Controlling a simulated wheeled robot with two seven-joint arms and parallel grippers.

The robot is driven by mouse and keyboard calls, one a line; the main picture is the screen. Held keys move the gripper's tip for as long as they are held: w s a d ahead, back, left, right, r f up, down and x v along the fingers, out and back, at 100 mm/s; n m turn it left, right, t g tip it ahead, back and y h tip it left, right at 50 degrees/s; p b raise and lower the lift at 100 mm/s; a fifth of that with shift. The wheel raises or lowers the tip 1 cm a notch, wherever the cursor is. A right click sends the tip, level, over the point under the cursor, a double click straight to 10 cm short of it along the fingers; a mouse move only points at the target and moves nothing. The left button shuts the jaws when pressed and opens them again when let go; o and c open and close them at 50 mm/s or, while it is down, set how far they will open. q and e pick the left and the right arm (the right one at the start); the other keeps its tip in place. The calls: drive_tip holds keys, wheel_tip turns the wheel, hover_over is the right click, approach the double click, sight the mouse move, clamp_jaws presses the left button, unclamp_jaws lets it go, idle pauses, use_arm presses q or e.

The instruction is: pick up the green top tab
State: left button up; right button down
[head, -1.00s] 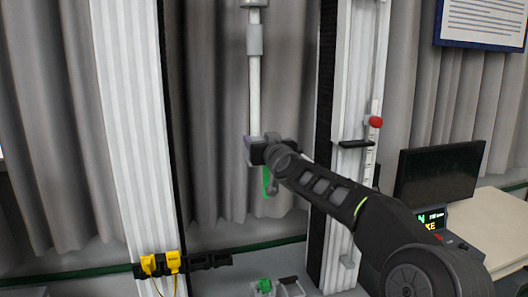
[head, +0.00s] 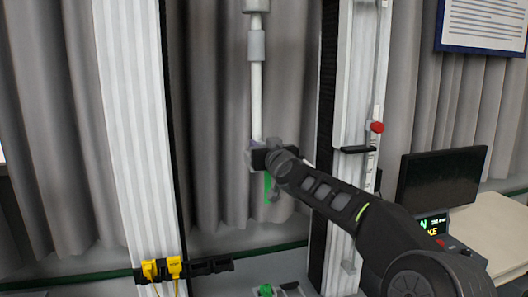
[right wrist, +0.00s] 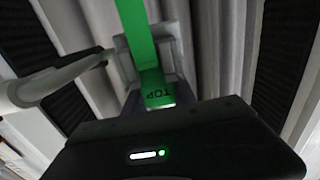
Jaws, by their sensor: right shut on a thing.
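The green top tab (right wrist: 147,50) is a bright green strip with the word "TOP" on its near end in the right wrist view. In the head view its green length (head: 267,185) hangs down just below my right gripper (head: 259,157). My right gripper is shut on the tab, with grey jaw parts on both sides of it in the wrist view. The gripper is at the lower end of a white vertical rod (head: 256,100) and hides that end. I cannot tell whether the tab touches the rod. My left gripper is not in view.
White columns stand left (head: 135,130) and right (head: 352,100) of the rod. A second green piece (head: 265,290) is low in the middle. Yellow clips (head: 174,266) sit at the left column's foot. A monitor (head: 441,178) and control box stand at right.

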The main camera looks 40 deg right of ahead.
wheel_tip(320, 180, up, 10)
drive_tip(key=p, duration=0.8)
